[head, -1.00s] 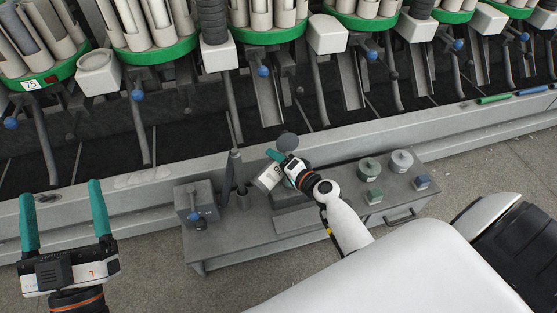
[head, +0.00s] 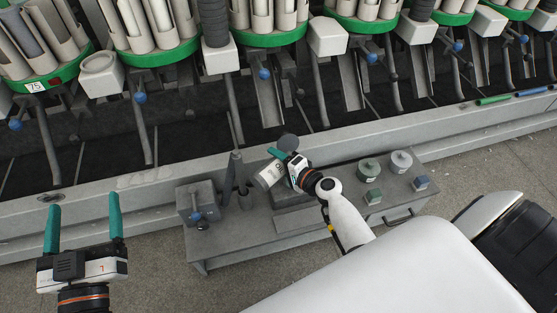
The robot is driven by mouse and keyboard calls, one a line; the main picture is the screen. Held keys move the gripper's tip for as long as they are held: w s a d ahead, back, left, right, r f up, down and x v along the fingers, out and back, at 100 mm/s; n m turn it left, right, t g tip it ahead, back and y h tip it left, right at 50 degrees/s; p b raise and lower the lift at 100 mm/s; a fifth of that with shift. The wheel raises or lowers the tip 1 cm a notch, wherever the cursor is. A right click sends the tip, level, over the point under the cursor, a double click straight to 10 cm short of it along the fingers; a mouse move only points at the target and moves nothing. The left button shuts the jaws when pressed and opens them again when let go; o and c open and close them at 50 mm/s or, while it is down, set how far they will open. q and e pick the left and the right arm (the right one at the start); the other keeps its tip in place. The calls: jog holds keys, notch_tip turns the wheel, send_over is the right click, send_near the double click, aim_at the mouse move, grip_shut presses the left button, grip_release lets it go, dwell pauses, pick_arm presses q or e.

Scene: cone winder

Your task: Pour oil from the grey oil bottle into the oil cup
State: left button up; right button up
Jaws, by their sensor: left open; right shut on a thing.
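The grey oil bottle (head: 269,175), with a pale label, is held tilted in my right gripper (head: 281,159) above the grey bench. My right gripper is shut on it, with green fingertips showing at its upper side. A small dark grey cylinder (head: 244,198) stands on the bench just left of and below the bottle. It may be the oil cup, but I cannot tell for sure. The bottle is apart from it in the picture. No oil stream is visible.
The grey bench (head: 225,250) carries a grey box (head: 196,202) at its left, a dark upright tool (head: 231,172), and two round tins (head: 401,161) and small blocks (head: 373,197) at its right. The winder's long rail (head: 150,185) runs behind.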

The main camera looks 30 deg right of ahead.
pick_arm(q)
jog(key=shift+w+a+f+g, duration=0.1)
jog(key=shift+a+f+g, duration=0.05)
jog(key=shift+f+g, duration=0.7)
pick_arm(e)
jog(key=shift+r+m, duration=0.2)
jog(key=shift+m, duration=0.2)
pick_arm(q)
jog(key=shift+f, duration=0.15)
dwell(1.4)
